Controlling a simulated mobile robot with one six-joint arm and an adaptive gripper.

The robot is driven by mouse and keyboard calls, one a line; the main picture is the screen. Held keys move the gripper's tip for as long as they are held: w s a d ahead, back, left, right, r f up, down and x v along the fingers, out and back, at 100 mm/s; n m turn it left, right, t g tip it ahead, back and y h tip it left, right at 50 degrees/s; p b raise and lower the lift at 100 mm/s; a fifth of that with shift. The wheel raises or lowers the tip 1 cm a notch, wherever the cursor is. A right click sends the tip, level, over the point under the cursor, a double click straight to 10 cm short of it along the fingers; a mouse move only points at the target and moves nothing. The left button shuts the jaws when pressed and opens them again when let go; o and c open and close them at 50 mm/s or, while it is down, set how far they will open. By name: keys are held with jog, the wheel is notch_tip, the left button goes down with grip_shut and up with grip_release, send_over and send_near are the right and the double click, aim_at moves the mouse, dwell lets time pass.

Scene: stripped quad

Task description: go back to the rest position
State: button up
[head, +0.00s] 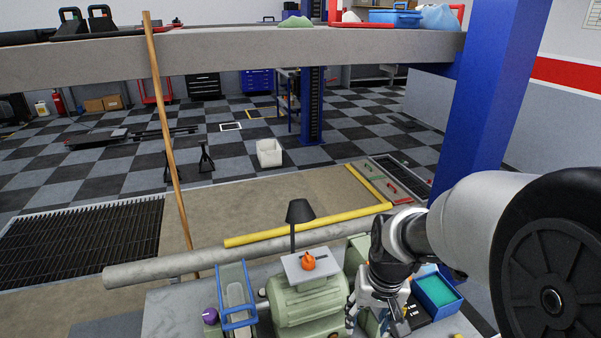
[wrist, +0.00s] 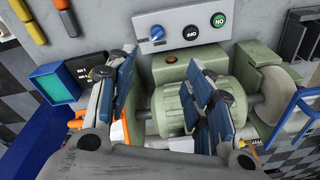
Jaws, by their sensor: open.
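My gripper (head: 378,312) hangs low over the workbench in the head view, at the right side of the green bench machine (head: 308,305). In the wrist view my gripper (wrist: 163,78) has its two blue-padded fingers spread apart. The green machine (wrist: 175,106) shows between and behind them. I see nothing held between the fingers. Whether a fingertip touches the bench or the machine cannot be told.
A blue bin with teal contents (head: 437,291) stands right of my gripper. A small orange object (head: 308,261) sits on the machine's plate, near a black lamp (head: 299,212). A blue-framed rack (head: 236,298) and purple ball (head: 210,316) are left. A grey beam (head: 230,50) crosses above.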

jog(key=s+r+t, duration=0.1)
jog(key=s+r, duration=0.5)
jog(key=s, duration=0.3)
jog(key=s+r+n+t, duration=0.1)
jog(key=s+r+t, duration=0.1)
jog(key=s+r, duration=0.3)
jog(key=s, duration=0.3)
jog(key=shift+s+r+b, duration=0.35)
jog(key=shift+r, duration=0.05)
jog(key=shift+a, duration=0.1)
jog(key=shift+c, duration=0.2)
